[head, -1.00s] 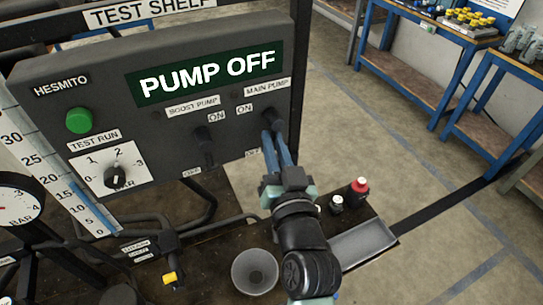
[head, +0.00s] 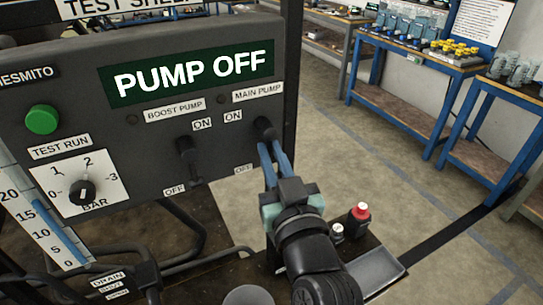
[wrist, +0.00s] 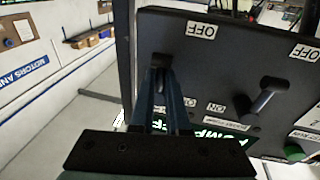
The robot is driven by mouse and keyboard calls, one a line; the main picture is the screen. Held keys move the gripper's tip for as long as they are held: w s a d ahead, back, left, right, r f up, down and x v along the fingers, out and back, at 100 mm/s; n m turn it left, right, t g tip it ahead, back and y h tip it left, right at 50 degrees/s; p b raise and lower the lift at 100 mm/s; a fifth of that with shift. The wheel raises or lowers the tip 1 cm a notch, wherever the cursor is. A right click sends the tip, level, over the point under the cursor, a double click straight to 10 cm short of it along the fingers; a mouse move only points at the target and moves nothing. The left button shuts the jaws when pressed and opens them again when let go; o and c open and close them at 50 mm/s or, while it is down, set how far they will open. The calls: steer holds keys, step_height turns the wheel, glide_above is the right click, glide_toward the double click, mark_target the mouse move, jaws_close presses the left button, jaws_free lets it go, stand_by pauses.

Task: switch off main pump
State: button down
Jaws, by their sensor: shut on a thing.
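The main pump switch (head: 264,127) is a dark lever at the right of the grey panel, between its ON and OFF labels. My gripper (head: 270,146) has its blue fingers shut on this lever; the fingers hide its lower part. In the wrist view the dark lever knob (wrist: 158,60) shows at the tips of my gripper (wrist: 160,75). I cannot tell the lever's exact setting. The green display (head: 192,77) reads PUMP OFF.
The boost pump lever (head: 186,147) stands just left of the main one. Blue benches (head: 420,62) stand behind; the floor between is clear.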

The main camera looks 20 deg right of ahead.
steer(key=c, duration=0.9)
jaws_free()
steer(key=shift+s, duration=0.1)
steer(key=shift+s+a+f+b, duration=0.25)
steer(key=shift+s+a+b, duration=0.1)
steer(key=shift+s, duration=1.75)
steer(key=shift+s+a+f+b, duration=0.25)
steer(key=shift+s+a, duration=0.1)
steer(key=shift+s, duration=1.7)
steer(key=shift+s+a+f+b, duration=0.2)
steer(key=shift+s+a+b, duration=0.15)
steer(key=shift+s, duration=1.75)
steer(key=shift+r, duration=0.1)
